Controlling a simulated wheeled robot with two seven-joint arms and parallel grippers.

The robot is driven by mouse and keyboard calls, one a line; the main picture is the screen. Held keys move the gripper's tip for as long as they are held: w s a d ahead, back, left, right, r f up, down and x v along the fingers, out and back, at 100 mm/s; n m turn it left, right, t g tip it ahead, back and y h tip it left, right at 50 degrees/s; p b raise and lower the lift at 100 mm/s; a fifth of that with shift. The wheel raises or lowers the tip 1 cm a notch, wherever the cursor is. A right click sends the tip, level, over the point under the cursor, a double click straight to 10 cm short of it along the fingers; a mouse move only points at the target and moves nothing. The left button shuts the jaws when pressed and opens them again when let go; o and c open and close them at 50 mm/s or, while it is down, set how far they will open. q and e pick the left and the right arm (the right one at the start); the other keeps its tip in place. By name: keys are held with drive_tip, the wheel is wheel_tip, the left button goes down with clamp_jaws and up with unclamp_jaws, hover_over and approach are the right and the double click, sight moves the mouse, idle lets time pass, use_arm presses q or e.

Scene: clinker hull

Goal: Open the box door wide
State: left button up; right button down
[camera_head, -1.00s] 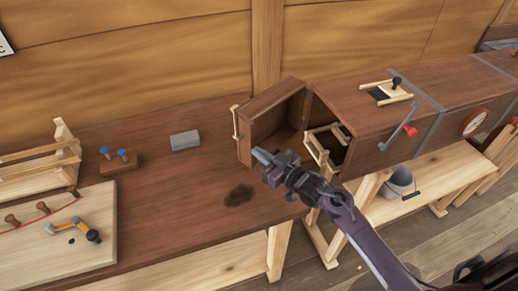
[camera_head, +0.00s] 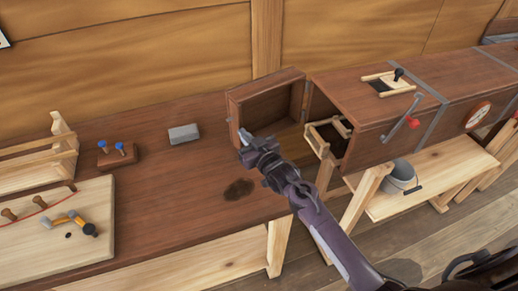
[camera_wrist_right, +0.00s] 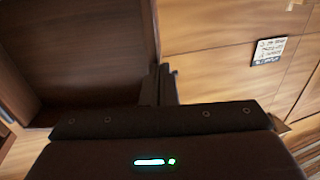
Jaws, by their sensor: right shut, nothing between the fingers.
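The box door (camera_head: 265,78) is a deep, hollow dark-wood cap at the left end of the long wooden box (camera_head: 370,112). It stands open, swung out to the left and back, with its hollow side facing me. My right gripper (camera_head: 243,136) is shut and empty, with its tips at the door's left edge. In the right wrist view the shut fingers (camera_wrist_right: 168,85) stand beside the rim of the door (camera_wrist_right: 150,30); I cannot tell whether they touch. My left gripper is out of view.
A light wooden rack (camera_head: 328,138) sits in the box's open end. The bench (camera_head: 180,210) bears a grey block (camera_head: 184,133), a wooden block with blue-topped pegs (camera_head: 118,155) and a pale board (camera_head: 60,240) with a hammer. A bucket (camera_head: 398,178) stands below the box.

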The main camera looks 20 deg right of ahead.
sight(232, 124)
drive_tip(key=w+h+b, duration=0.1)
drive_tip(key=w, duration=0.1)
drive_tip(key=w+a+m+h+b, duration=0.2)
drive_tip(key=w, duration=0.1)
drive_tip(key=shift+w+f+t+h+b, duration=0.3)
drive_tip(key=shift+w+h+b, duration=0.05)
drive_tip(key=shift+h, duration=0.05)
drive_tip(key=shift+w+r+b, duration=0.15)
drive_tip(key=shift+w+b, duration=1.1)
drive_tip(key=shift+w, duration=0.55)
drive_tip(key=shift+w+r+b, duration=0.1)
drive_tip(key=shift+w+b, duration=1.1)
drive_tip(key=shift+w, duration=0.55)
